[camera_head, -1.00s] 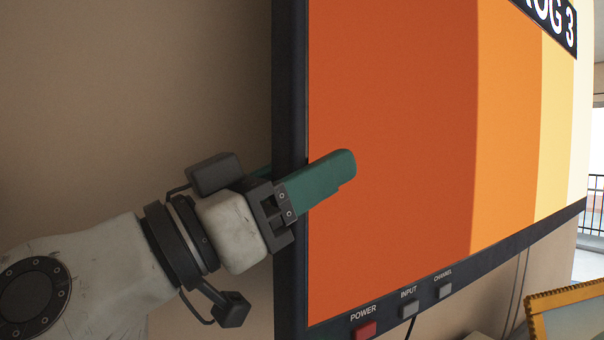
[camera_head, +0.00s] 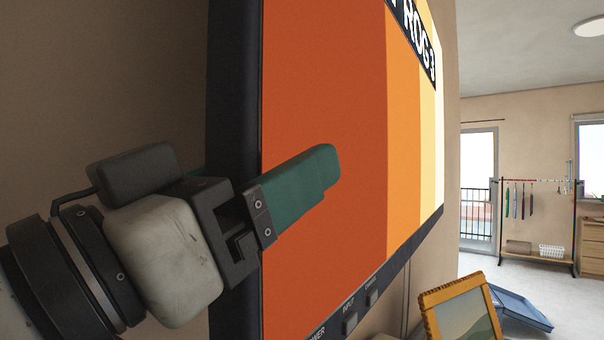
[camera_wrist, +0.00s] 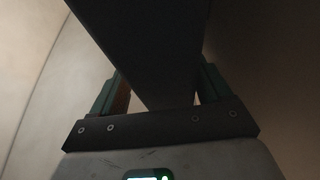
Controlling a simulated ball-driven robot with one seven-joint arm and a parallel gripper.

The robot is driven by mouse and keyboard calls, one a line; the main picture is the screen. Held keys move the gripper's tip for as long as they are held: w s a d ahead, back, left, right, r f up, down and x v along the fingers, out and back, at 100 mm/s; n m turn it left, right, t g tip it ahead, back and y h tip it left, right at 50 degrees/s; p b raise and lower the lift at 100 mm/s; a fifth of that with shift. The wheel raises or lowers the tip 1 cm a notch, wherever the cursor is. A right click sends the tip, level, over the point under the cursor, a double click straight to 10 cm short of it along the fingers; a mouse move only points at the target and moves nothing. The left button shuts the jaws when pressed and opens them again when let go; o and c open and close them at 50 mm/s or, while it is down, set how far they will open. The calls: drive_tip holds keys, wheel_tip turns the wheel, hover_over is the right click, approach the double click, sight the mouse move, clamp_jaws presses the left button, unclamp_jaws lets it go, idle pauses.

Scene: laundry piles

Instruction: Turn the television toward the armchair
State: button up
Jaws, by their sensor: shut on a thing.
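The television (camera_head: 325,130) fills the middle of the head view, seen at a steep slant, with orange and yellow bars on its screen and a dark frame. Its left edge is nearest to me. My gripper (camera_head: 255,180) is at that left edge, with one green finger in front of the screen and the other mostly hidden behind the frame. In the wrist view the dark television edge (camera_wrist: 150,50) runs between the two green fingers, and my gripper (camera_wrist: 160,95) is shut on it. The armchair is not in view.
A yellow-framed picture (camera_head: 460,312) stands below the screen at the right, with a blue flat object (camera_head: 520,312) behind it. A clothes rack (camera_head: 537,215) and a wooden dresser (camera_head: 591,247) stand far right. Open floor lies before the rack.

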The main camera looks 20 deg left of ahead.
drive_tip(key=shift+w+d, duration=0.1)
drive_tip(key=shift+d, duration=0.05)
drive_tip(key=b+v, duration=0.2)
drive_tip(key=v, duration=0.9)
drive_tip(key=shift+b, duration=0.3)
drive_tip(key=shift+f, duration=0.1)
